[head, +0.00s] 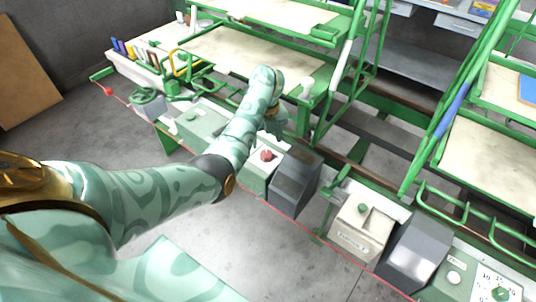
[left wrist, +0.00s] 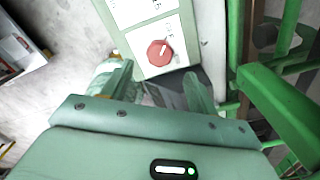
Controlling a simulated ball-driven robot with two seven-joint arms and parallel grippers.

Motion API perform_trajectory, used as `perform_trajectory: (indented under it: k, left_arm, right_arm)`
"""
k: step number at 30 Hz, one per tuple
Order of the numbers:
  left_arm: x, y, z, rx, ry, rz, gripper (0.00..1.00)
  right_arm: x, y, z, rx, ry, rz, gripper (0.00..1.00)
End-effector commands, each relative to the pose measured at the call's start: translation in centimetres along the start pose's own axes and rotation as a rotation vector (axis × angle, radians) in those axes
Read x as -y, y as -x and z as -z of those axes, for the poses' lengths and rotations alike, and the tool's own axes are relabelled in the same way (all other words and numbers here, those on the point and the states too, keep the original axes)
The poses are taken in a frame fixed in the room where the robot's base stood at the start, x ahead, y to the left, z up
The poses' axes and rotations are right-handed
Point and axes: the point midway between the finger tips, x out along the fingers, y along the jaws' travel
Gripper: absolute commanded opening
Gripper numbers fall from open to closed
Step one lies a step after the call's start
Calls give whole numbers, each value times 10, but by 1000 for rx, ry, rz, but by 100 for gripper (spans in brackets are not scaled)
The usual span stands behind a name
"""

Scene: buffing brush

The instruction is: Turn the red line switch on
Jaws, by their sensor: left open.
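The red switch (head: 266,155) is a round red knob on a pale box at the front of the green bench. In the left wrist view the red knob (left wrist: 160,52) sits on a white label plate, with a light mark toward its upper right; the lettering around it is too small to read surely. My left gripper (head: 274,126) is just above and behind the knob in the head view. In the left wrist view my left gripper (left wrist: 160,86) has its fingers apart, with nothing held between them; the knob shows just beyond them, apparently untouched. My right gripper is not in view.
A dark grey box (head: 294,184) stands right beside the switch box. A beige box with a green button (head: 362,209) is farther right. Green frame posts (head: 341,80) rise behind. A thin red line (head: 333,247) runs along the bench front. The floor in front is clear.

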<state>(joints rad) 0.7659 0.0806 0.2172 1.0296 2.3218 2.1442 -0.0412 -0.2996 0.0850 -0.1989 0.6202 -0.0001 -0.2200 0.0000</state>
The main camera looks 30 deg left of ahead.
Motion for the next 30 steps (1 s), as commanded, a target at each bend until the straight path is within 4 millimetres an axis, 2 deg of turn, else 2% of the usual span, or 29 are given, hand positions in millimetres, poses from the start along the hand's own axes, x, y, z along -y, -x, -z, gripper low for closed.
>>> perform_trajectory:
  k: [1,7,12,20,22,25,26,30]
  left_arm:
    - [-1,-18,0,-2,0,-4,59]
    - [-1,-50,0,0,-1,-3,59]
    - [-1,-60,-1,2,0,-1,59]
    - [0,-60,-1,2,0,-1,59]
    - [0,-60,-1,2,0,-1,45]
    - [0,-60,-1,2,0,-1,17]
    - [0,-60,-1,2,0,-1,14]
    - [0,-60,-1,2,-2,-1,14]
  right_arm:
    - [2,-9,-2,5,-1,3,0]
    - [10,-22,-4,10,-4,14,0]
    - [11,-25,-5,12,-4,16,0]
    - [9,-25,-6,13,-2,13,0]
    - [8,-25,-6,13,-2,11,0]
    - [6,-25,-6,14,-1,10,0]
    - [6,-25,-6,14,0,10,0]
    - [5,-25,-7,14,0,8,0]
